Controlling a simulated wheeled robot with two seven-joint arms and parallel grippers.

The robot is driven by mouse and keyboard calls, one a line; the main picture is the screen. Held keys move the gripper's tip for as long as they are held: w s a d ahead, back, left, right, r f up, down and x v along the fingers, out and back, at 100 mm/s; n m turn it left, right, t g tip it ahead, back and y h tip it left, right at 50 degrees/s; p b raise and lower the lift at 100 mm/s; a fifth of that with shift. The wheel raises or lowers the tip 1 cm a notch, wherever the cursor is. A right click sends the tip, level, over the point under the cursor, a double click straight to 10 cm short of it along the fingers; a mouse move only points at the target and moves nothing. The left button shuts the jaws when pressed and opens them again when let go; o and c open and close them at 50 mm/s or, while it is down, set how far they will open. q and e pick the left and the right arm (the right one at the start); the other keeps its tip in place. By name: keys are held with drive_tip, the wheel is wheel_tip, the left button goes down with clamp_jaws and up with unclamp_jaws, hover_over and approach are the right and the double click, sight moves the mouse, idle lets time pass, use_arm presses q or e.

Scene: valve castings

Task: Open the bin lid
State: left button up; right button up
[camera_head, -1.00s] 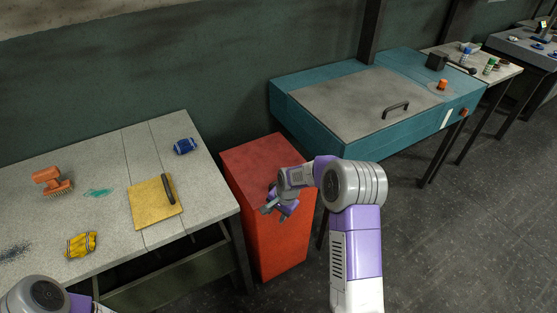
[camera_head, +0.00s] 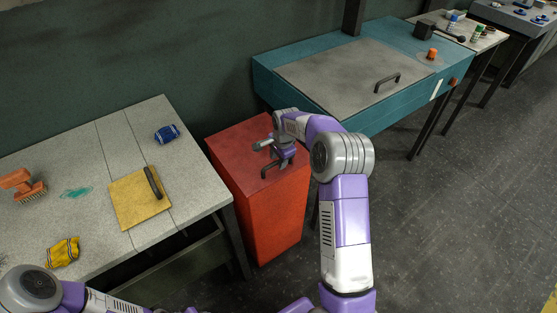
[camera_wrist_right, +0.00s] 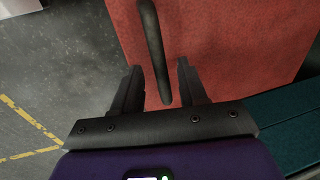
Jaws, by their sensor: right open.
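The red bin (camera_head: 262,215) stands on the floor between the grey table and the teal cabinet. Its flat red lid (camera_head: 233,142) looks closed. A dark bar handle (camera_wrist_right: 151,35) shows against the red lid in the right wrist view. My right gripper (camera_head: 277,166) is over the front part of the lid. In the right wrist view the open fingers (camera_wrist_right: 158,82) stand on either side of the handle's near end, apart from it as far as I can see. In the head view the gripper partly hides the handle. My left arm shows at the lower left, but its gripper is out of view.
The grey table (camera_head: 100,150) at left holds a yellow board (camera_head: 135,205), a brush (camera_head: 22,186), a blue item (camera_head: 166,133) and yellow gloves (camera_head: 62,252). The teal cabinet (camera_head: 400,115) with a grey lid (camera_head: 335,85) stands close on the right. Floor to the right is clear.

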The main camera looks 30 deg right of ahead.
clamp_jaws()
idle(0.3)
drive_tip(key=shift+r, duration=0.1)
